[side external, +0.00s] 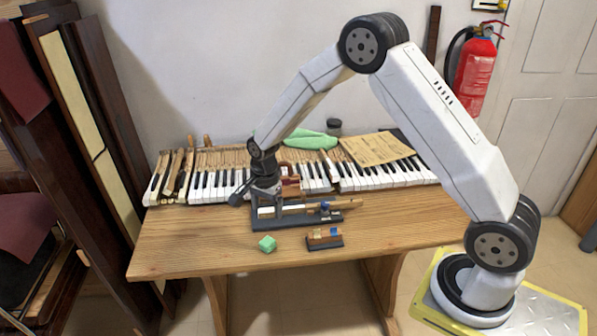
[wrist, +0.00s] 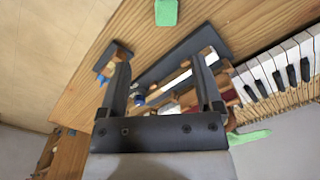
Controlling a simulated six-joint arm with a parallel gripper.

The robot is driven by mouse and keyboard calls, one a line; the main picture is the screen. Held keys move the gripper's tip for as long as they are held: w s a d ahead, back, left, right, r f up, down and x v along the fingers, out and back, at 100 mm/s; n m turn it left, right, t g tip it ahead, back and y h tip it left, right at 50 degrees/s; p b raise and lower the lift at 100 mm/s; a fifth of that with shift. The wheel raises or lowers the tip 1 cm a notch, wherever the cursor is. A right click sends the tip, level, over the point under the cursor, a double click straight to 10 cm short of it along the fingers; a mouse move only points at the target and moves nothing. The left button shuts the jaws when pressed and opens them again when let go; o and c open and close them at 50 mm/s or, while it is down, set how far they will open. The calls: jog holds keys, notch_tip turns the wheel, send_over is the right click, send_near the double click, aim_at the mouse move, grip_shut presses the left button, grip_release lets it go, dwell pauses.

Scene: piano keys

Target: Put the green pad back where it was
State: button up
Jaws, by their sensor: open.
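A small green pad (side external: 267,244), block-shaped, lies on the bare wood near the table's front edge. In the wrist view the green pad (wrist: 166,12) shows at the top edge, partly cut off, beyond my fingertips and apart from them. My gripper (side external: 266,193) is over the left part of a dark fixture (side external: 302,218) that carries a key-like wooden piece. In the wrist view my gripper (wrist: 160,65) has its two fingers spread wide, with nothing held between them; the dark fixture (wrist: 180,52) lies beneath. Exact finger height above the fixture is hard to tell.
A small dark-based block (side external: 324,238) with wood and blue parts stands right of the pad. Piano keys (side external: 390,174) line the table's back, with a green cloth (side external: 308,140) and a paper sheet (side external: 377,149) on them. Bare wood (side external: 200,235) is free at left.

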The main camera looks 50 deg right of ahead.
jog(key=s+a+r+n+t, duration=0.1)
jog(key=s+r+n, duration=0.3)
jog(key=s+n, duration=0.4)
jog(key=s+a+r+n+t, duration=0.1)
jog(key=s+r+n, duration=0.3)
jog(key=s+n, duration=0.4)
jog(key=s+a, duration=0.1)
jog(key=s, duration=0.2)
jog(key=shift+s+r+n, duration=0.3)
jog(key=shift+r, duration=0.1)
